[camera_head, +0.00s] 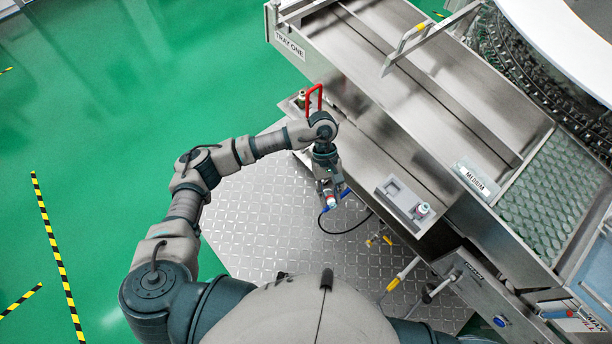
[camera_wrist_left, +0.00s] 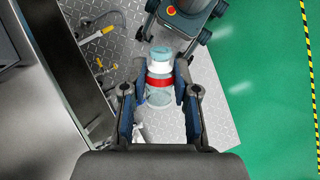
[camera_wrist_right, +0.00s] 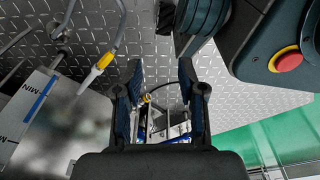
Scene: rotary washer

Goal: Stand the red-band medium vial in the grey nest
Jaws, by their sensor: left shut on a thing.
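The red-band medium vial (camera_wrist_left: 158,99) is clear, with a red band and a pale cap. My left gripper (camera_wrist_left: 160,88) is shut on it around the band. In the head view the left gripper (camera_head: 331,194) holds the vial (camera_head: 331,202) above the floor plate, left of the machine's edge. A grey block (camera_head: 403,207) on the machine ledge has a square recess, which looks empty, and a second vial (camera_head: 421,209) at its right end; I take this block for the grey nest. My right gripper (camera_wrist_right: 162,100) is open and empty in its wrist view, and outside the head view.
A steel tray trough labelled TRAY ONE (camera_head: 290,46) runs behind the ledge. A MEDIUM bay (camera_head: 546,195) full of vials lies at right. A red handle (camera_head: 314,97) and a small vial (camera_head: 300,99) stand near my left wrist.

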